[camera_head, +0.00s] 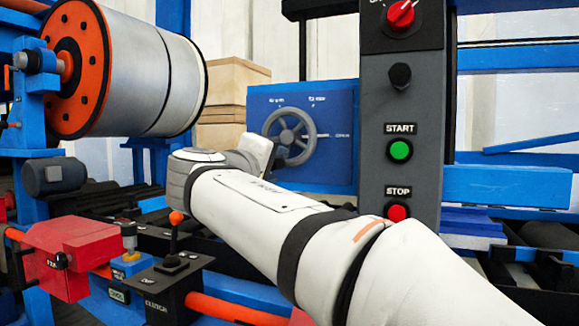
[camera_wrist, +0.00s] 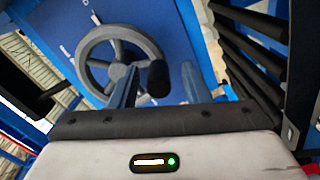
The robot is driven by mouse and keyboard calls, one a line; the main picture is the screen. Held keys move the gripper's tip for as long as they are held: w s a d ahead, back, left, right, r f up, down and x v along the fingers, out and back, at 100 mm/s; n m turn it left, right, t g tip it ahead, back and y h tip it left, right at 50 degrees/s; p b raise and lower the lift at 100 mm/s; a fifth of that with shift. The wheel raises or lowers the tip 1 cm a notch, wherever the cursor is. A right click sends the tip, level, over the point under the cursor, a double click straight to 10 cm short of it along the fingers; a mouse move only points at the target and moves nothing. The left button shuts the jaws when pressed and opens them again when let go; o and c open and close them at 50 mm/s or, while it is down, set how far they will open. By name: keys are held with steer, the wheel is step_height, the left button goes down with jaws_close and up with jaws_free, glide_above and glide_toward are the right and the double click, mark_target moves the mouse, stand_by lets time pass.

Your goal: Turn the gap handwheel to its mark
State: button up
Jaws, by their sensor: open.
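The grey spoked handwheel (camera_head: 287,136) is mounted on a blue panel (camera_head: 345,170) in the head view. Small white marks and labels surround it, including one at its right; the lettering is hard to read. In the wrist view the handwheel (camera_wrist: 82,58) fills the upper left, and its dark crank knob (camera_wrist: 158,77) points toward the camera. My gripper (camera_wrist: 160,66) is open, with one finger on each side of the knob. I cannot tell whether either finger touches it. In the head view my wrist hides the wheel's lower part and the fingers.
A grey control column (camera_head: 402,150) with START and STOP buttons stands just right of the panel. A large orange-ended roll (camera_head: 140,75) hangs at left. A red box (camera_head: 70,255) and a lever box (camera_head: 172,285) sit low at left. Dark rollers (camera_wrist: 245,60) run along the wrist view's right.

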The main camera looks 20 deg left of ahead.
steer(key=shift+s, duration=0.1)
steer(key=s+p, duration=0.1)
steer(key=s, duration=0.6)
steer(key=shift+s+a, duration=0.35)
